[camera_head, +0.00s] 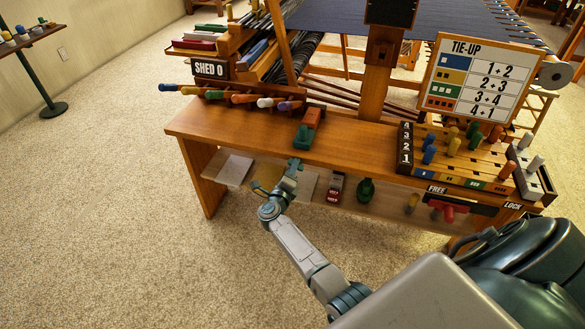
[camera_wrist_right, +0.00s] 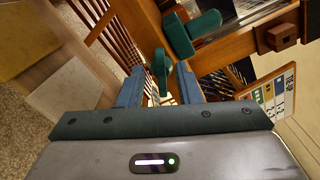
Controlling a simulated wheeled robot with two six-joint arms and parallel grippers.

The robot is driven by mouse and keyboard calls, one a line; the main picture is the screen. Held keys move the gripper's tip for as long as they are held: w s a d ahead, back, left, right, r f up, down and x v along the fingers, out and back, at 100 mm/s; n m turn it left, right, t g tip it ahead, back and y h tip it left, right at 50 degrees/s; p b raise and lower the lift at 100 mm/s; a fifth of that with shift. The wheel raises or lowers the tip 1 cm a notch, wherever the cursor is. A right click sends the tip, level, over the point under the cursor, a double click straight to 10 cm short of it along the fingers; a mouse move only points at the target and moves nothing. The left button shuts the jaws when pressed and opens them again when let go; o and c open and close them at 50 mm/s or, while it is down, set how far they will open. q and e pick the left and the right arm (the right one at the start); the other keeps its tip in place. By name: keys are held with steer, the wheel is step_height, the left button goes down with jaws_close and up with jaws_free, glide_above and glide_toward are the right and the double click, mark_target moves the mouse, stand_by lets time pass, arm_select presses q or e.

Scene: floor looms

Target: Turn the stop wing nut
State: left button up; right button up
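A small teal piece, which looks like the stop wing nut (camera_wrist_right: 160,66), shows between the two blue fingers of my right gripper (camera_wrist_right: 159,88) in the wrist view. The fingers stand apart, one to each side of it. I cannot tell whether they touch it. In the head view my right gripper (camera_head: 289,176) is just in front of the bench's front edge, below a green block with an orange-brown end (camera_head: 304,136). The gripper largely hides the nut there. A larger green paddle (camera_wrist_right: 192,33) lies close by in the wrist view. My left gripper is not in view.
The wooden bench (camera_head: 240,130) carries coloured pegs on the left and a peg board on the right under a TIE-UP sign (camera_head: 474,76). A red handle (camera_head: 448,208) sits below the FREE and LOCK labels. A lower shelf holds small items.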

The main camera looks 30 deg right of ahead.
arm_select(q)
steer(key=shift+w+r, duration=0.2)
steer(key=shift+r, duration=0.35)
arm_select(e)
steer(key=v, duration=0.9)
steer(key=shift+a, duration=0.15)
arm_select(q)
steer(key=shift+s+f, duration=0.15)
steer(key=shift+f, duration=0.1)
